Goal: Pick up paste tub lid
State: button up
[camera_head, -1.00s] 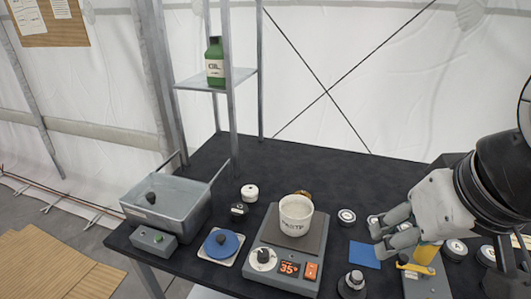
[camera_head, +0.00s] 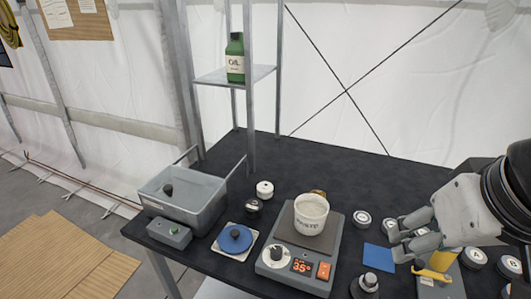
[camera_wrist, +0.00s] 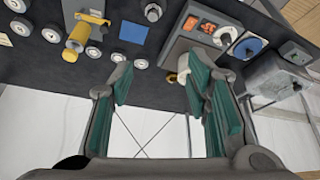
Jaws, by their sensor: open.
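The white paste tub (camera_head: 311,215) stands open on the grey heating plate to the right of the lid. My gripper (camera_head: 398,238) is open and empty at the right, over the table near a blue square, well apart from the lid. In the wrist view my gripper (camera_wrist: 163,82) has its green-padded fingers spread.
A grey metal basin (camera_head: 185,200) stands left of the lid. The heating plate (camera_head: 273,255) with dials and a display lies between lid and gripper. A yellow-handled tool (camera_head: 435,272) and several round weights are at right.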

aim_at(237, 239)
jog(key=i+j, duration=0.1)
jog(key=j, duration=1.2)
jog(key=i+j+z, duration=0.15)
jog(key=j, duration=1.15)
jog(key=k+l, duration=0.05)
